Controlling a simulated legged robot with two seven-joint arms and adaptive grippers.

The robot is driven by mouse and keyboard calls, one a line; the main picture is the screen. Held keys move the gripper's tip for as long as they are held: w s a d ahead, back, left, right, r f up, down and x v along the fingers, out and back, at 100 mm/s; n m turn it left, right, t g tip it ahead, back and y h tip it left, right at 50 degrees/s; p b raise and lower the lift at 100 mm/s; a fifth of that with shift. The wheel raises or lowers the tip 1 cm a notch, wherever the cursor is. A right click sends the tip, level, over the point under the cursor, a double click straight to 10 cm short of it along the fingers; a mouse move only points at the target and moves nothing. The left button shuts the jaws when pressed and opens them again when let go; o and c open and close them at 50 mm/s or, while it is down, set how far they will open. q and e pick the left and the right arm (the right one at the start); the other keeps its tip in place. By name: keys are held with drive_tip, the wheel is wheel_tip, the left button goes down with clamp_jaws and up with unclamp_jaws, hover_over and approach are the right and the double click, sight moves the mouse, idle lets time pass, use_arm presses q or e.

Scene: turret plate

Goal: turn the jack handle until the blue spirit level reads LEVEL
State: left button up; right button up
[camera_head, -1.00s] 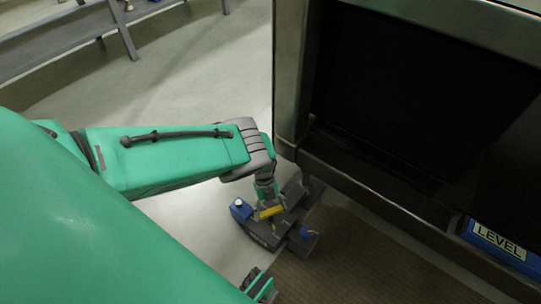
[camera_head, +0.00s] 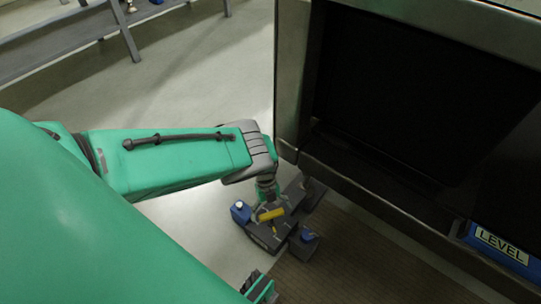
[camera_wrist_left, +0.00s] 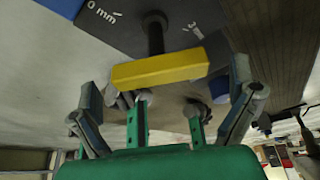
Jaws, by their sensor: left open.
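The jack's yellow handle (camera_head: 271,214) stands on a dark grey jack body (camera_head: 262,236) on the floor beside the machine. In the left wrist view the yellow handle (camera_wrist_left: 160,70) lies crosswise on a dark post, between the spread fingers. My left gripper (camera_head: 268,201) is above the handle; in the wrist view the gripper (camera_wrist_left: 167,100) is open, and I see no firm grip on the bar. A blue level (camera_head: 484,251) labelled LEVEL is at the lower right of the machine, cut by the picture edge; I see no bubble.
The large metal-framed machine (camera_head: 292,75) stands just right of the jack. Blue blocks (camera_head: 240,211) sit on the jack's sides. A brown ribbed mat (camera_head: 350,265) lies below the machine. A grey bench (camera_head: 60,45) is at the back left, with clear floor between.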

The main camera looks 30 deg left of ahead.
use_arm(q)
drive_tip(key=v, duration=1.2)
drive_tip(key=shift+f, duration=0.1)
drive_tip(key=s+d+r+n+t+y, duration=0.15)
drive_tip(key=s+r+n, duration=0.45)
drive_tip(key=s+n, duration=0.6)
drive_tip(key=s+d+r+n+t+y, duration=0.1)
drive_tip(key=s+r+n+t+y, duration=0.1)
drive_tip(key=s+r+n, duration=0.8)
drive_tip(key=s+r+n+p, duration=0.2)
drive_tip(key=s+r+p, duration=0.1)
drive_tip(key=r+p, duration=1.2)
drive_tip(key=p, duration=0.3)
drive_tip(key=shift+s+d, duration=0.2)
drive_tip(key=shift+s, duration=0.1)
